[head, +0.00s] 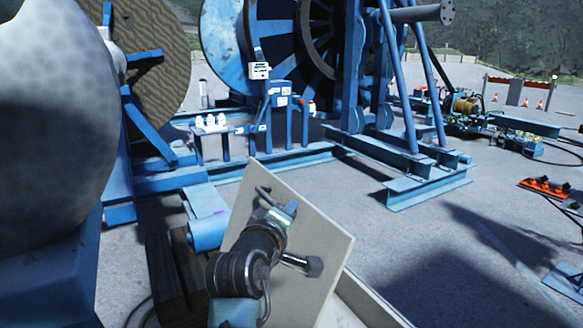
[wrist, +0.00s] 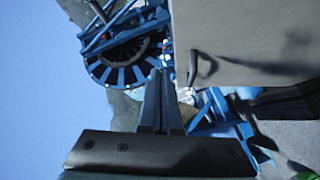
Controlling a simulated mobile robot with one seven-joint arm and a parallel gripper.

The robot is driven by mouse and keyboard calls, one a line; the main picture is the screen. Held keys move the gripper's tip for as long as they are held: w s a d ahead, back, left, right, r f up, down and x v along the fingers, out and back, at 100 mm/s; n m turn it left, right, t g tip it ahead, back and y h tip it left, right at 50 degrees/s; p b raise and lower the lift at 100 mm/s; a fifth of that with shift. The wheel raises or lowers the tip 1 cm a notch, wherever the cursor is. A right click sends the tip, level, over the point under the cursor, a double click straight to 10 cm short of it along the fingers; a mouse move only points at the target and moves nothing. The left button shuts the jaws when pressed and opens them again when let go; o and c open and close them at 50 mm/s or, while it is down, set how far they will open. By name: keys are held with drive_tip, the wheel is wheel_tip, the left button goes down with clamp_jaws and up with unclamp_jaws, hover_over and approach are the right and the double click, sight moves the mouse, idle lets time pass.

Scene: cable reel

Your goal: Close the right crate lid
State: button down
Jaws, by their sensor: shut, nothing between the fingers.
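The right crate lid (head: 318,232) is a flat beige panel. It stands raised and tilted in the lower middle of the head view, and its grey face fills the upper right of the wrist view (wrist: 250,35). A thin dark handle (wrist: 193,68) sticks out from the lid near its lower left corner in the wrist view. My gripper (wrist: 160,78) is shut and empty, its fingers just left of the handle. In the head view my gripper (head: 284,213) is in front of the lid and hides part of it. I cannot tell whether it touches the lid.
A pale crate edge (head: 368,302) shows below the lid. Dark wooden timbers (head: 178,275) lie to its left. A big blue cable reel frame (head: 350,80) stands behind. Orange-and-black gear (head: 545,187) lies at the far right. The grey ground between is mostly open.

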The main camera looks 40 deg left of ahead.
drive_tip(key=s+a+n+g+p, duration=0.1)
drive_tip(key=s+a+n+p, duration=0.1)
drive_tip(key=a+p, duration=0.15)
approach(296, 193)
drive_tip(key=shift+w+a, duration=0.7)
drive_tip(key=shift+a, duration=1.35)
drive_tip(key=shift+w+d+f+p, duration=0.2)
drive_tip(key=shift+w, duration=0.35)
drive_tip(key=shift+w+d+f+p, duration=0.2)
drive_tip(key=shift+w, duration=0.35)
drive_tip(key=shift+w+d+f+p, duration=0.15)
drive_tip(key=shift+w+f+p, duration=0.05)
drive_tip(key=shift+w, duration=0.35)
